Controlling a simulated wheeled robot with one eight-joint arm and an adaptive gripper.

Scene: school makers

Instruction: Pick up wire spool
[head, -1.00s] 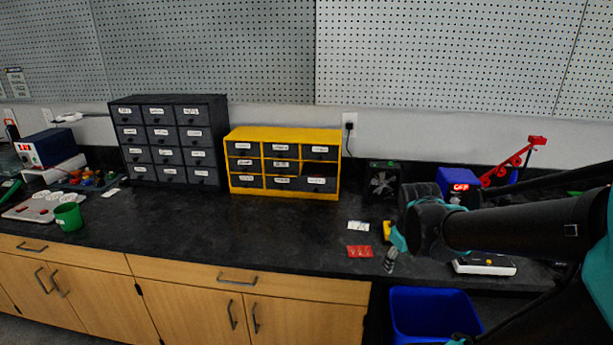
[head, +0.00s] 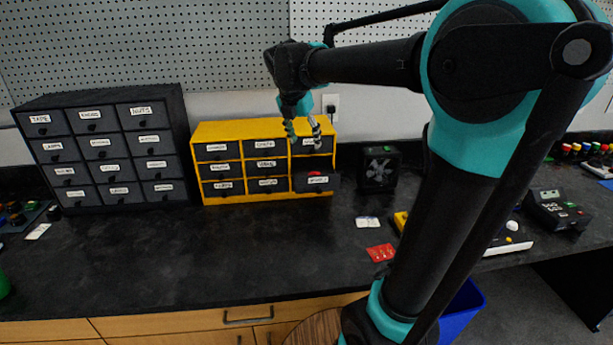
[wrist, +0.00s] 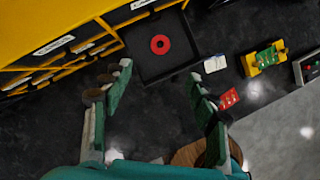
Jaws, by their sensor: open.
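The wire spool appears to be the red ring (wrist: 160,44) lying flat in an open black drawer (wrist: 183,65) in the wrist view. In the head view the pulled-out drawer (head: 312,187) is at the lower right of the yellow cabinet (head: 231,128), and only a bit of red (head: 316,175) shows inside it. My gripper (head: 303,132) is open and empty, in front of the cabinet and above that drawer. In the wrist view my gripper's fingers (wrist: 161,77) are spread wide, with the drawer and ring beyond them.
A dark drawer cabinet (head: 109,148) stands to the left. A small fan box (head: 379,168), a white card (head: 367,222) and a red packet (head: 381,252) lie to the right. A blue bin (head: 463,310) is below the counter (head: 200,255), whose middle is clear.

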